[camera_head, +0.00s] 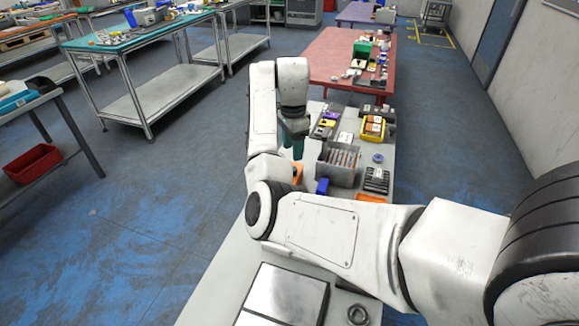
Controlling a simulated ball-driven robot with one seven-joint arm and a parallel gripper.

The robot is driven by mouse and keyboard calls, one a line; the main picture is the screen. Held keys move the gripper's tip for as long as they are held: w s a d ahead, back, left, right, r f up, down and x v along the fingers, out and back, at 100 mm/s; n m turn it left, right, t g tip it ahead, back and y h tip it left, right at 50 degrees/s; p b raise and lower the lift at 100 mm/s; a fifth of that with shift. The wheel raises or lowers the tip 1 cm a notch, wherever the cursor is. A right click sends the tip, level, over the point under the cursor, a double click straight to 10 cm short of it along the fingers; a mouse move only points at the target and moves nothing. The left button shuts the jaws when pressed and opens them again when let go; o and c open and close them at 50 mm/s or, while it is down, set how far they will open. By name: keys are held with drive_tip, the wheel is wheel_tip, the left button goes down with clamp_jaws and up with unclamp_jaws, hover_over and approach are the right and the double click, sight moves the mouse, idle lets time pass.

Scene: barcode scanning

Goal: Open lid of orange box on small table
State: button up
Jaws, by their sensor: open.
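My white arm reaches over the grey table (240,262) in front of me. My gripper (293,147) points down above the table's left side; its dark green fingers are small, and the gap between them is hard to make out. A small orange thing (298,173) shows just below and right of the gripper, partly hidden by my arm. Another flat orange thing (372,198) lies farther right, partly behind my forearm. I cannot tell which of them is the orange box, and no lid can be made out. The gripper holds nothing visible.
A grey bin with rods (341,158), a yellow bin (373,128) and a blue object (322,187) crowd the table near the gripper. A silver plate (284,294) and a dark ring (358,314) lie nearer. A red table (325,62) stands beyond.

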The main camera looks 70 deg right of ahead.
sight(293, 168)
wheel_tip(293, 168, down, 8)
drive_tip(key=shift+r+p, duration=0.2)
drive_tip(key=shift+p, duration=0.3)
clamp_jaws()
idle(0.3)
